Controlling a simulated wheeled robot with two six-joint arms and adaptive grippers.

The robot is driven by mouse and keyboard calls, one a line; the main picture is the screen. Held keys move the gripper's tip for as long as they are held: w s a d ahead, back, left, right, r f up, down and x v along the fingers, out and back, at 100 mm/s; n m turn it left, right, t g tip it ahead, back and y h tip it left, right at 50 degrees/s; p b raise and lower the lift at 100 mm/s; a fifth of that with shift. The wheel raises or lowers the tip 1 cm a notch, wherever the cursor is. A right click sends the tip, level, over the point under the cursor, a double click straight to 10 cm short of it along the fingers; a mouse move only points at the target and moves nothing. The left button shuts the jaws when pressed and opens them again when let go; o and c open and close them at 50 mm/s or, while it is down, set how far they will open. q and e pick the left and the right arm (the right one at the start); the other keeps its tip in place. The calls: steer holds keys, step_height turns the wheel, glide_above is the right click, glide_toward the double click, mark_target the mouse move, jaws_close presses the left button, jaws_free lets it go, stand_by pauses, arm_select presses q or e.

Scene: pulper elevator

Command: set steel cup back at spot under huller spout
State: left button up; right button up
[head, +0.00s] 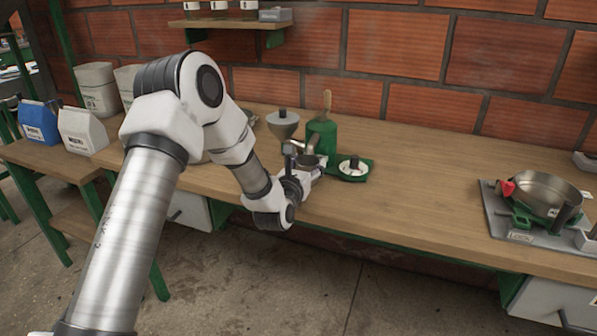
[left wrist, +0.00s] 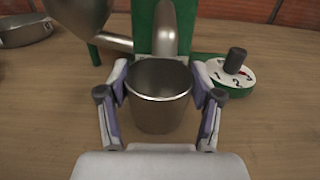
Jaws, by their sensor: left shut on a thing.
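The steel cup (left wrist: 160,100) is upright between the two fingers of my left gripper (left wrist: 163,105), which is shut on it. In the head view the cup (head: 308,160) is small and partly hidden by my left gripper (head: 304,172). The green huller (head: 321,134) stands just behind the cup. Its steel spout (left wrist: 167,30) comes down right behind and above the cup's rim in the left wrist view. I cannot tell whether the cup's base touches the table. My right gripper is not in view.
A white numbered dial with a black knob (left wrist: 234,70) is right of the cup. A grey funnel (head: 283,124) stands left of the huller. A scale with a steel pan (head: 545,190) is at the far right. The wooden table (head: 420,195) between is clear.

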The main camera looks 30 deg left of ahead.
arm_select(q)
steer(key=shift+w+d, duration=0.1)
steer(key=shift+w, duration=0.15)
steer(key=o, duration=1.3)
steer(key=shift+s, duration=0.1)
steer(key=v, duration=1.2)
